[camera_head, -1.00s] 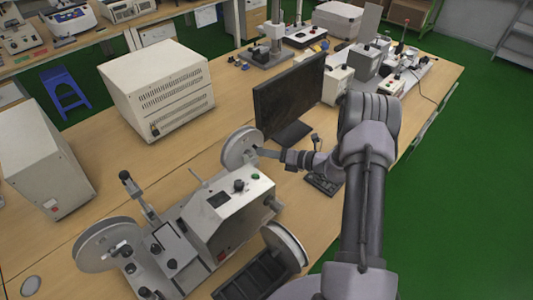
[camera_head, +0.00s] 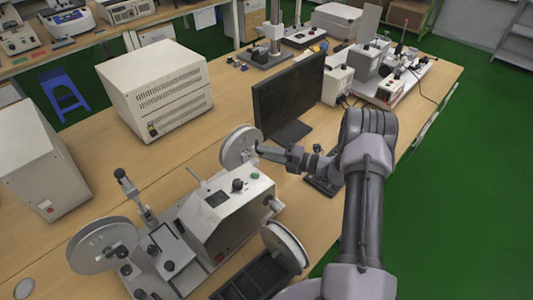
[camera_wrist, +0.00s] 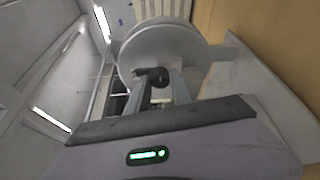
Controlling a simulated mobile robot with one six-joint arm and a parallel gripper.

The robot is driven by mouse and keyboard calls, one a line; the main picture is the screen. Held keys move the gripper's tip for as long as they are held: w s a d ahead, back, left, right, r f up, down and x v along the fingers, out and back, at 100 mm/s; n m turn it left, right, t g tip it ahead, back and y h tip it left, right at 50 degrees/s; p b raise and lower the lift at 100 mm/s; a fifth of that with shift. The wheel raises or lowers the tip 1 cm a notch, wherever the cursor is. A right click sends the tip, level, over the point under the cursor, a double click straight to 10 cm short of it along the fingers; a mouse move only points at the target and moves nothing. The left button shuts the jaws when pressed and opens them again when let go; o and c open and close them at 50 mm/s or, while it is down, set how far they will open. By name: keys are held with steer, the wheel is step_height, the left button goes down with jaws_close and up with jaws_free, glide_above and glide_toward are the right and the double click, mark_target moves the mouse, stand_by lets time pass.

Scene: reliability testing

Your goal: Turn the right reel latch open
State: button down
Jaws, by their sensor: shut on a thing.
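The right reel (camera_head: 238,148) is a grey-white disc standing upright on the far right end of the reel machine (camera_head: 222,215). My gripper (camera_head: 262,150) reaches it from the right in the head view. In the wrist view the reel (camera_wrist: 165,45) faces me. Its small black latch (camera_wrist: 152,76) sits at the hub, between the tips of my gripper (camera_wrist: 155,84). The fingers are shut on the latch, which looks roughly level, tilted a little. In the head view my gripper hides the latch.
A black monitor (camera_head: 288,95) stands just behind my gripper. A large beige box (camera_head: 155,88) is at the back left. Bare tabletop (camera_head: 215,140) lies between.

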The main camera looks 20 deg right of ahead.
stand_by(0.4)
steer(key=c, duration=1.1)
jaws_free()
steer(key=p+v, duration=0.1)
steer(key=v, duration=1.6)
steer(key=shift+s+d+p, duration=0.1)
steer(key=shift+d+p, duration=0.1)
steer(key=shift+p, duration=0.15)
